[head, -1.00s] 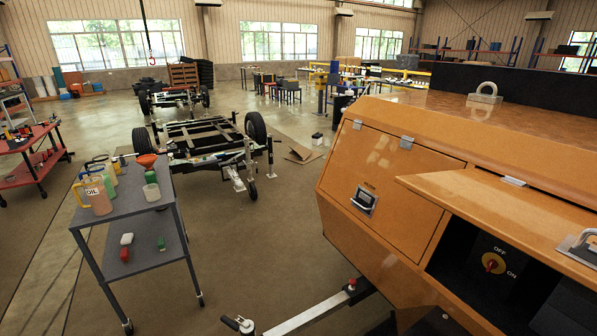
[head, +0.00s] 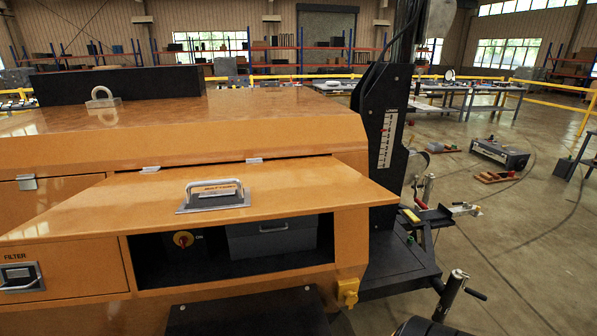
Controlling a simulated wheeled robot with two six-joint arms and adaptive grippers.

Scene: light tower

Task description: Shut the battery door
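The battery door (head: 130,203) is an orange panel hinged along its top edge on the orange housing. It stands raised and open, tilted outward. Its grey handle plate (head: 213,196) with a metal bar carries dark lettering. Below it the dark battery compartment (head: 150,265) is exposed, with a red and yellow rotary switch (head: 183,240) and a grey box (head: 272,238) inside. Neither of my grippers shows in the head view.
A closed filter door (head: 75,265) is at the lower left. A black mast (head: 385,150) stands right of the housing, with jack handles (head: 455,290) and a yellow connector (head: 348,291) low down. Open floor (head: 530,240) lies to the right, with a few items on it.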

